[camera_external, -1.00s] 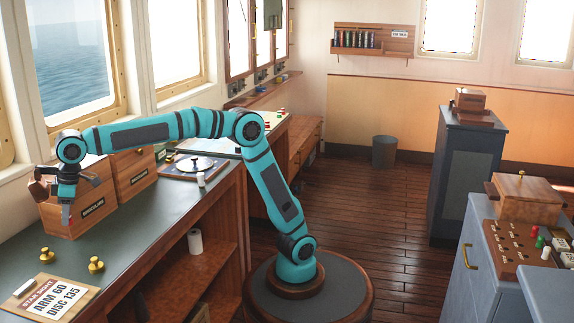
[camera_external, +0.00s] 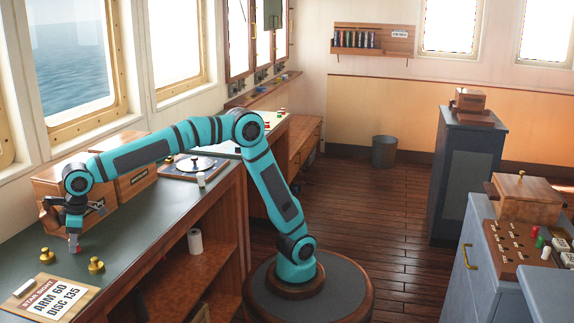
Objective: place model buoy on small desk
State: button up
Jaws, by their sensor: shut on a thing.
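My gripper (camera_external: 73,237) points down over the dark green top of the long wooden counter (camera_external: 130,222) at the left. It is shut on a small red object, which looks like the model buoy (camera_external: 74,241); the fingers hide much of it. It is low over the counter, and I cannot tell whether it touches the top. Two brass knobs stand close by, one to the left (camera_external: 47,256) and one to the right (camera_external: 96,265). I cannot tell for sure which surface is the small desk.
Wooden boxes (camera_external: 133,172) stand behind my gripper by the windows. A sign board (camera_external: 50,297) lies at the counter's near end. A round dial on a board (camera_external: 194,166) and a white cup (camera_external: 200,180) are farther along. Bare counter top lies to the gripper's right.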

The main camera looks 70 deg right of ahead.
jog(key=shift+f, duration=0.1)
jog(key=o, duration=0.9)
jog(key=shift+o, duration=0.2)
jog(key=shift+o, duration=0.2)
jog(key=v, duration=1.2)
